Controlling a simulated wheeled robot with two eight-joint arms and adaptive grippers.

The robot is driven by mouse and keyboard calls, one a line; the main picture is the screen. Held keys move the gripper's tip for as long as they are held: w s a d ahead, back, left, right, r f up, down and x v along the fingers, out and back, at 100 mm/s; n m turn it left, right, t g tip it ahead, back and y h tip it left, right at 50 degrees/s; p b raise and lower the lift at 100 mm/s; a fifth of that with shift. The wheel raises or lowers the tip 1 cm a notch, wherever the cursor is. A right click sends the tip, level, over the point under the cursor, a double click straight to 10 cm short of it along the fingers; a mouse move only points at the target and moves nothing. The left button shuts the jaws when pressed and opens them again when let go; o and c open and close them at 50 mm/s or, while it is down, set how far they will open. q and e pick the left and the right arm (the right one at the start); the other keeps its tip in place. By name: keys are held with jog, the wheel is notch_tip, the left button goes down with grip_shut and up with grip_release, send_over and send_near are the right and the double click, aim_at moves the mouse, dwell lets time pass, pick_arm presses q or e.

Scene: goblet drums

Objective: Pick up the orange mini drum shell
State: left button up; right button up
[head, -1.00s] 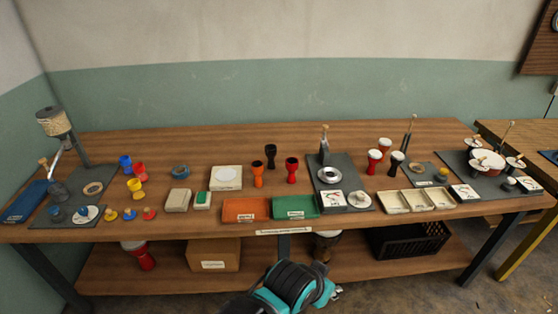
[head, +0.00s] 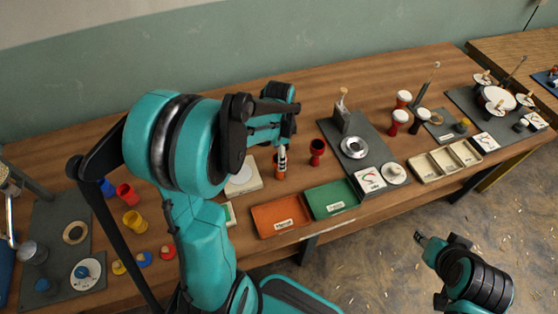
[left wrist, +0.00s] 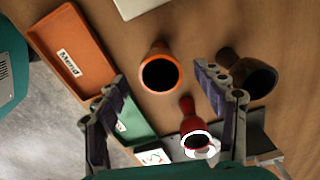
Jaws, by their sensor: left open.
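The orange mini drum shell (head: 279,173) stands upright on the bench, partly covered by my left gripper (head: 282,154) in the head view. In the left wrist view I look down into the dark opening of the orange shell (left wrist: 160,70). My left gripper (left wrist: 161,80) is open, with one finger on each side of the orange shell in that view. It holds nothing. I cannot tell how high the fingertips are above the rim. My right gripper (head: 421,239) is low at the right, away from the bench; its jaw state is unclear.
A black shell (left wrist: 252,74) and a red shell (left wrist: 190,120) stand close by; the red one shows in the head view (head: 317,150). An orange tray (head: 281,215) and a green tray (head: 331,199) lie in front. A white square board (head: 243,181) is to the left.

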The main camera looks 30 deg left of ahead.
aim_at(280, 176)
pick_arm(q)
jog(key=shift+a+f, duration=0.1)
jog(key=shift+f, duration=0.3)
jog(key=shift+d+f+b, duration=0.2)
jog(key=shift+f+b, duration=0.35)
jog(key=shift+f, duration=0.4)
notch_tip(280, 176, down, 5)
jog(key=shift+w+a+f+b, duration=0.1)
jog(key=shift+f+b, duration=0.1)
jog(key=shift+b, duration=1.05)
jog(key=shift+r, duration=0.1)
jog(key=shift+c, duration=0.3)
jog(key=c, duration=1.3)
